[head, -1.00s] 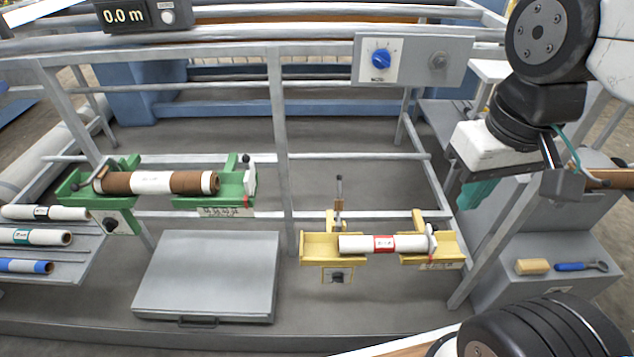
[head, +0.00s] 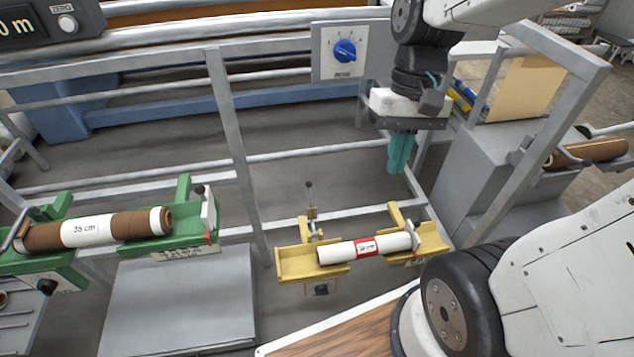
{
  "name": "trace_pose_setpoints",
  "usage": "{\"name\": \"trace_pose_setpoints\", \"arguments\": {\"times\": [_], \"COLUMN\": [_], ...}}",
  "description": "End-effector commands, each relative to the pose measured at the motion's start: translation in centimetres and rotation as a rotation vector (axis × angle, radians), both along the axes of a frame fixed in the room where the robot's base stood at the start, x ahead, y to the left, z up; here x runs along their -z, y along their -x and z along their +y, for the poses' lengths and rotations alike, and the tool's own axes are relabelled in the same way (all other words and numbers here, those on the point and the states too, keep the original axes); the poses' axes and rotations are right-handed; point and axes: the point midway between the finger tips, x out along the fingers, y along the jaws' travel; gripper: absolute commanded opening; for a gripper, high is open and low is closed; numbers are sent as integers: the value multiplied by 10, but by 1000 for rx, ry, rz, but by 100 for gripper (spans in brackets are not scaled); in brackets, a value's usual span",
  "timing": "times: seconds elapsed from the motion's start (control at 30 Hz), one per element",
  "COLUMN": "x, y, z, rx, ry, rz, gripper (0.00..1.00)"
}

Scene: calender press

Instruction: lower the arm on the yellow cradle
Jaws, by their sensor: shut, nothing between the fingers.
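The yellow cradle (head: 297,262) is mounted low on the grey frame, right of the middle. A white roll with a red label (head: 338,252) lies across it. The cradle's arm (head: 310,200), a thin rod with a dark knob on top, stands upright at the cradle's left part, behind the roll. My gripper (head: 400,168) has teal fingers pointing down. It hangs above and to the right of the cradle, behind it in the picture, apart from the cradle and its arm. The fingers are together and hold nothing.
A green cradle (head: 188,240) with a brown roll (head: 125,226) is at the left. A panel with a blue knob (head: 344,50) is above. A grey cabinet (head: 490,165) and posts stand to the right.

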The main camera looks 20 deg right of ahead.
Motion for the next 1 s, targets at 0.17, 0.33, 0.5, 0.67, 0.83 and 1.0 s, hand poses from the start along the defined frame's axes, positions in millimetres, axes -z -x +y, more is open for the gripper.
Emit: {"name": "trace_pose_setpoints", "arguments": {"times": [0.17, 0.33, 0.5, 0.67, 0.83, 1.0], "x": [33, 67, 107, 150, 202, 260], "y": [-29, -58, -89, -117, -148, -179], "z": [-3, -5, -9, -14, -23, -34], "rx": [116, 240, 378, 522, 690, 876], "ry": [-117, -241, -373, -499, -632, -758], "rz": [127, 220, 296, 349, 382, 381], "gripper": [0, 0, 0, 0, 0, 0]}}
